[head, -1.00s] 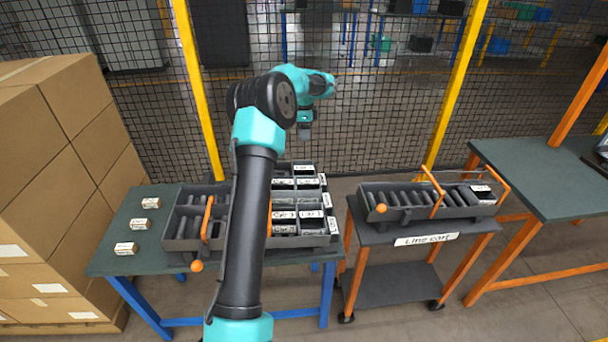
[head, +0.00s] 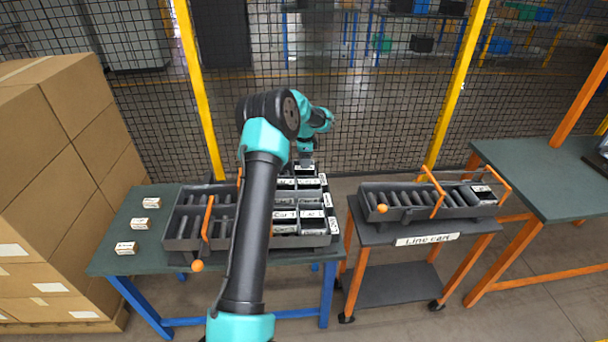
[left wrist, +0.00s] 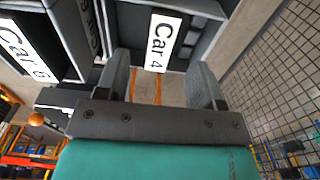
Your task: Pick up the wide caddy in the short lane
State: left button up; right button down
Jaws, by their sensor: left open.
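A dark sectioned rack (head: 318,241) on the left table holds black caddies with white labels in lanes. I cannot tell from the head view which caddy is the wide one in the short lane. My left gripper (head: 306,164) is at the far end of this rack, pointing down. In the left wrist view my left gripper (left wrist: 165,84) is open. A dark part with a "Car 4" label (left wrist: 163,42) shows beyond and between its fingers, and nothing is held. A "Car 6" label (left wrist: 24,48) is at the left. My right gripper is not in view.
Small labelled boxes (head: 126,248) lie on the left table (head: 112,266). A line cart (head: 385,234) carries another tray. A mesh fence (head: 380,130) stands behind.

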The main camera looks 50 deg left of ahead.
aim_at(304, 173)
pick_arm(q)
jog(key=shift+f, duration=2.6)
grip_shut()
